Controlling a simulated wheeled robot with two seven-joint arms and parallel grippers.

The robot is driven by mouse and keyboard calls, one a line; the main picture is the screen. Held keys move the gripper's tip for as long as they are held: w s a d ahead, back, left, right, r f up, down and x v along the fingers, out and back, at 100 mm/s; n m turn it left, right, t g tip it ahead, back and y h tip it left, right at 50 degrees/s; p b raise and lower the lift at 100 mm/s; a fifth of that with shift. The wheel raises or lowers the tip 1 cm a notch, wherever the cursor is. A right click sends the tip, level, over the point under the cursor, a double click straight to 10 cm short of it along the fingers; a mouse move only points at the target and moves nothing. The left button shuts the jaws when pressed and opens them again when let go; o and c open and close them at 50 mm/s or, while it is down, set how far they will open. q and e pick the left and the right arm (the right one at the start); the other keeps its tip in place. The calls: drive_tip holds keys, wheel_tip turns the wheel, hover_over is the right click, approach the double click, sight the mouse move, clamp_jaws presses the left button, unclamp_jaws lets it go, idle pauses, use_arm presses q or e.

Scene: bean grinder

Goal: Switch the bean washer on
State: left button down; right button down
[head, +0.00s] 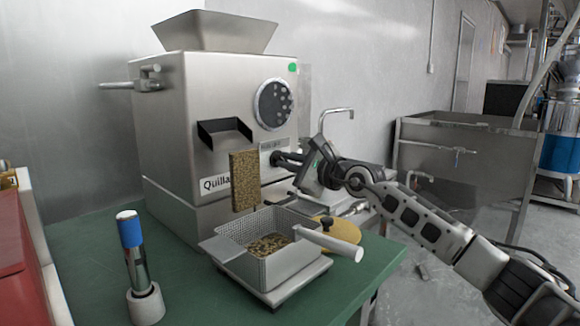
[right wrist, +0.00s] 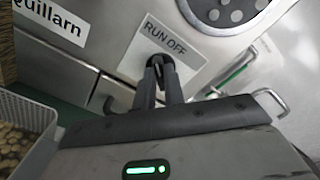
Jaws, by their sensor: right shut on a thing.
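The steel machine (head: 225,95), marked "Quilla..." in the head view, stands on the green table with a hopper on top. Its switch plate (right wrist: 165,35) reads "RUN OFF" in the right wrist view. A black knob (right wrist: 168,62) sits at the plate's lower edge, mostly hidden by my fingers. My right gripper (head: 281,158) reaches the machine's front from the right. In the right wrist view its fingertips (right wrist: 160,75) are closed on the knob. The knob's setting cannot be told. My left gripper is not in view.
A perforated steel basket (head: 225,230) with beans stands before the machine, its handle (head: 330,243) pointing right. A blue-topped cylinder (head: 135,255) stands at the left of the green table (head: 90,235). A steel sink (head: 440,165) is at right.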

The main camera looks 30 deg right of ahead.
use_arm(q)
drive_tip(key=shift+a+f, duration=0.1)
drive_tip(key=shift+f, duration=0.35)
use_arm(e)
drive_tip(key=shift+r+n, duration=0.1)
drive_tip(key=shift+n, duration=0.2)
drive_tip(key=c, duration=1.5)
unclamp_jaws()
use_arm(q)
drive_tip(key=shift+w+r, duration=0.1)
